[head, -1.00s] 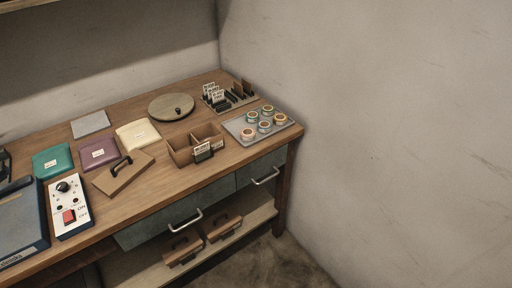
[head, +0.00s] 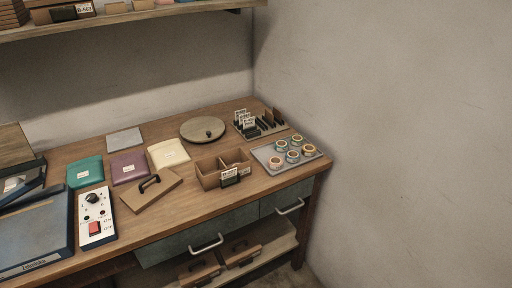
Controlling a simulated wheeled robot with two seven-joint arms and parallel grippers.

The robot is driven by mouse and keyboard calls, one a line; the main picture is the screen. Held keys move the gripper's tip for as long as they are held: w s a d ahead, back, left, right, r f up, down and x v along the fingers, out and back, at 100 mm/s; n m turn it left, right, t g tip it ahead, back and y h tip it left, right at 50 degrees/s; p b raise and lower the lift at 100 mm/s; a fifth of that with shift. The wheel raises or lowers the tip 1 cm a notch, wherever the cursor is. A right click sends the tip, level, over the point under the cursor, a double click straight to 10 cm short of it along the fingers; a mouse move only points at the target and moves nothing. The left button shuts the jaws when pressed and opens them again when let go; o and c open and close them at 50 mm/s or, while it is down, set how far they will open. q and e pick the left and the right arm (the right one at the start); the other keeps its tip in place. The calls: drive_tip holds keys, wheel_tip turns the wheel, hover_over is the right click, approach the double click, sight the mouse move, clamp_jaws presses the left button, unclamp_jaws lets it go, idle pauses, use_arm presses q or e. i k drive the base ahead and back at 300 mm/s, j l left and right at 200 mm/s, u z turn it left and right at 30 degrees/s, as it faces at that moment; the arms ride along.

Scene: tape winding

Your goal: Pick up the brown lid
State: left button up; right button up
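The brown lid (head: 151,191) is a flat rectangular piece with a dark arched handle on top. It lies on the wooden workbench, tilted slightly in plan, in front of the purple and cream packets. The brown open box (head: 209,177) with a divider and a small label stands to its right. Neither of my grippers shows in the head view.
A control box (head: 96,219) with a red switch and a blue-grey machine (head: 35,235) stand left of the lid. Teal (head: 85,172), purple (head: 129,167) and cream (head: 168,154) packets lie behind it. A round wooden disc (head: 202,130) and a tape tray (head: 268,158) are farther right.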

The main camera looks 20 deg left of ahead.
sight(145, 194)
drive_tip(key=u, duration=1.45)
drive_tip(key=i+l+u, duration=0.1)
drive_tip(key=i+l, duration=0.1)
drive_tip(key=l, duration=0.1)
